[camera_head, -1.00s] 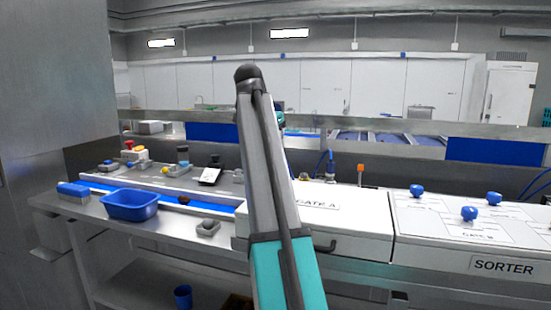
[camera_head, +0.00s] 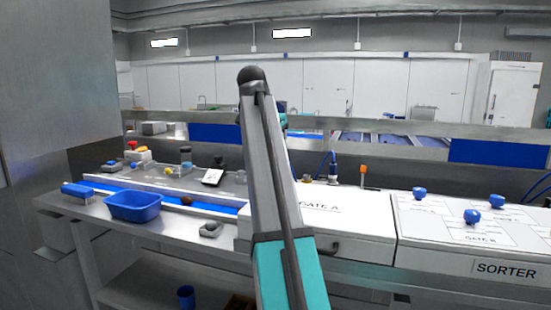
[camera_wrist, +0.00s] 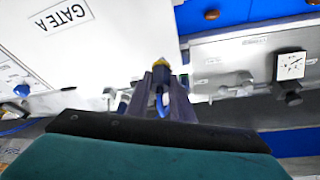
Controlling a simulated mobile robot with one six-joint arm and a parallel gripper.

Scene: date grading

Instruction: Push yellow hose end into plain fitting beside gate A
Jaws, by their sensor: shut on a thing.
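In the wrist view my gripper (camera_wrist: 160,88) is shut on a blue hose whose yellow end (camera_wrist: 160,63) sticks out just past the fingertips. The yellow end appears beside the edge of the white housing marked GATE A (camera_wrist: 90,45); I cannot tell its height. Small grey metal fittings (camera_wrist: 123,101) lie close to the left of the fingers; which is the plain one is unclear. In the head view the GATE A housing (camera_head: 350,222) stands right of my arm, which hides my gripper and the yellow end.
A blue fitting with a hose (camera_head: 333,168) and an orange-topped post (camera_head: 363,172) stand behind the housing. The sorter (camera_head: 475,240) with blue knobs is to the right. A blue tub (camera_head: 133,207) and the blue conveyor (camera_head: 195,204) are to the left.

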